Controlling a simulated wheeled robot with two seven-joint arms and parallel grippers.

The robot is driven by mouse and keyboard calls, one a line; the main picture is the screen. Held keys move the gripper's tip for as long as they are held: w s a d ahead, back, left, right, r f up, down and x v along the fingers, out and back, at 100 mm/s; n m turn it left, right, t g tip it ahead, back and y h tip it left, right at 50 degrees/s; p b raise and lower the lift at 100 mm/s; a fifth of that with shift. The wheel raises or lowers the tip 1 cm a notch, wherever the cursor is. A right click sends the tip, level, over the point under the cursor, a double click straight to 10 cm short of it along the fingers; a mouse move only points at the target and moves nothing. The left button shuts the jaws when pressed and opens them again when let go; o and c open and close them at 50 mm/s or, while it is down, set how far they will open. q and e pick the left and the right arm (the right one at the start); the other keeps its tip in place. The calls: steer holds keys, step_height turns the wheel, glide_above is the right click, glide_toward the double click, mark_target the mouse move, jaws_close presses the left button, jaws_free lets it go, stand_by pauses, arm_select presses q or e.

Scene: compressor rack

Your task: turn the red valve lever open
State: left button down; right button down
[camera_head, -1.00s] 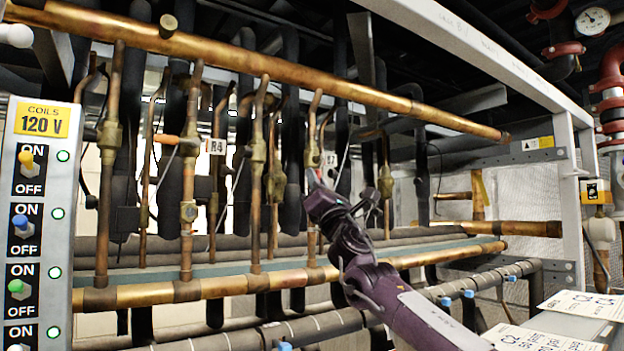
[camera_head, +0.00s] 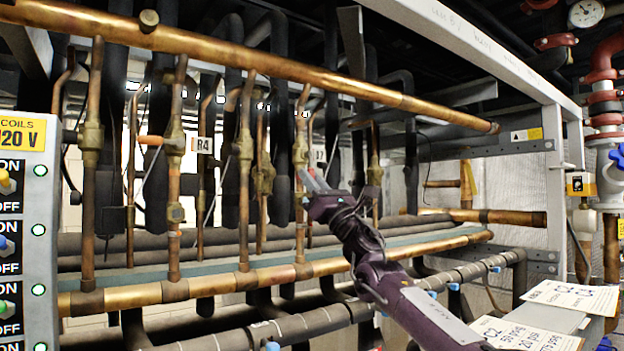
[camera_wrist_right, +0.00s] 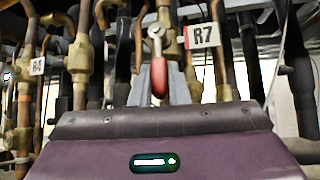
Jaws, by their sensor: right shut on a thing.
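The red valve lever (camera_wrist_right: 159,76) hangs down from a metal pivot on a brass valve in the right wrist view, beside the R7 tag (camera_wrist_right: 202,35). The grey fingers of my right gripper (camera_wrist_right: 160,92) are shut on the red handle, one on each side. My left gripper is not in view.
Upright copper pipes with brass valves stand close on the left, one tagged R4 (camera_head: 203,146). A long copper pipe (camera_head: 230,68) crosses above. A switch panel (camera_head: 24,230) stands at the left edge, and paper tags (camera_head: 570,297) lie at the lower right.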

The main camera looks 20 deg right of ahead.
steer(key=shift+d+r, duration=0.1)
steer(key=shift+r, duration=0.2)
steer(key=c, duration=1.8)
jaws_free()
steer(key=o, duration=0.4)
steer(key=shift+w+f, duration=0.1)
steer(key=shift+f, duration=0.1)
steer(key=shift+f, duration=0.1)
steer(key=b+v, duration=0.5)
steer(key=v, duration=0.2)
steer(key=shift+s+f, duration=0.2)
steer(key=shift+s, duration=0.05)
steer(key=shift+d, duration=0.1)
